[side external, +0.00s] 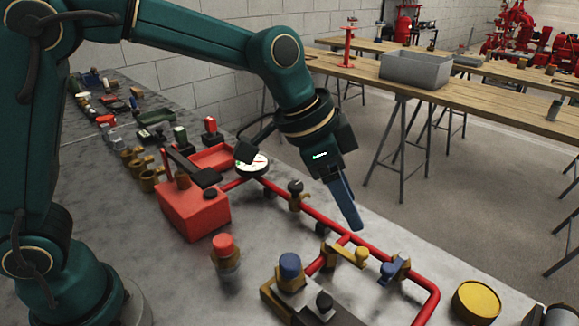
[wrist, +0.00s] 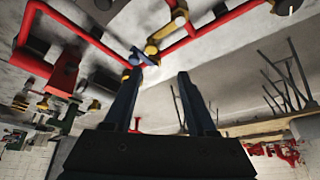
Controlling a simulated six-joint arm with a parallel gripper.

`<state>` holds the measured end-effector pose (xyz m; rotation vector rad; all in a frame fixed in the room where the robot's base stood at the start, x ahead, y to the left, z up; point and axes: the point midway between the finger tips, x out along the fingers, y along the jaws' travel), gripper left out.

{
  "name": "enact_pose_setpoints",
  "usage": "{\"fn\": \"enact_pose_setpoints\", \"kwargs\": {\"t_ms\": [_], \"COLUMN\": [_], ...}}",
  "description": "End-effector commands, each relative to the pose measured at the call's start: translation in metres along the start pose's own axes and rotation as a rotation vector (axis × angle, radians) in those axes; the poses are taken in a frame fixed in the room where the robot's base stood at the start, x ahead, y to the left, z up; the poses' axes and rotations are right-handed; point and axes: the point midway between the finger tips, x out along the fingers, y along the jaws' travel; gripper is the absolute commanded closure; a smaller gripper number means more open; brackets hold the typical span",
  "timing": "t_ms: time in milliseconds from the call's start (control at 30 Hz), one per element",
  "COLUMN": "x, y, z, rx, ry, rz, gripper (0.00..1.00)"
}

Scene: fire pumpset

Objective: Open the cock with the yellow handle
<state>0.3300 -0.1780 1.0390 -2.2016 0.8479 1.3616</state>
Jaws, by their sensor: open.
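The cock with the yellow handle (side external: 361,254) sits on the red pipework in the side external view, with its brass-coloured body beside the handle. My gripper (side external: 355,225) points down above and slightly left of this handle, apart from it in the picture. In the wrist view my gripper (wrist: 157,76) has its two dark blue fingers spread with nothing between them. A yellow fitting (wrist: 151,49) shows beyond the fingertips, close to a blue handle (wrist: 143,58). How far the handle is turned is hard to tell.
A blue-handled cock (side external: 393,270) stands right of the yellow one. A blue-capped fitting (side external: 290,266) and a red-capped one (side external: 224,247) stand nearer the camera. A red box (side external: 194,208) and a gauge (side external: 252,163) lie left.

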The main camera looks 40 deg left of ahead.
Motion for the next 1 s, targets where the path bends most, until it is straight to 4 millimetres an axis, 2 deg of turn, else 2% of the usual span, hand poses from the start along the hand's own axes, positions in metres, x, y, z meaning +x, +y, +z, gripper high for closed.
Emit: {"fn": "enact_pose_setpoints", "kwargs": {"t_ms": [33,200,533,700,900,933,1000], "x": [0.01,0.028,0.066,0.074,0.074,0.074,0.074], "y": [0.004,0.013,0.015,0.015,0.015,0.015,0.015], "z": [0.002,0.009,0.011,0.011,0.011,0.011,0.011], "rx": [0.006,0.016,0.018,0.017,0.016,0.016,0.016], "ry": [-0.022,-0.061,-0.061,-0.059,-0.057,-0.057,-0.057], "rz": [0.017,0.042,0.042,0.04,0.039,0.039,0.039], "gripper": [0.43,0.43,0.43,0.43,0.43,0.47,0.74]}}
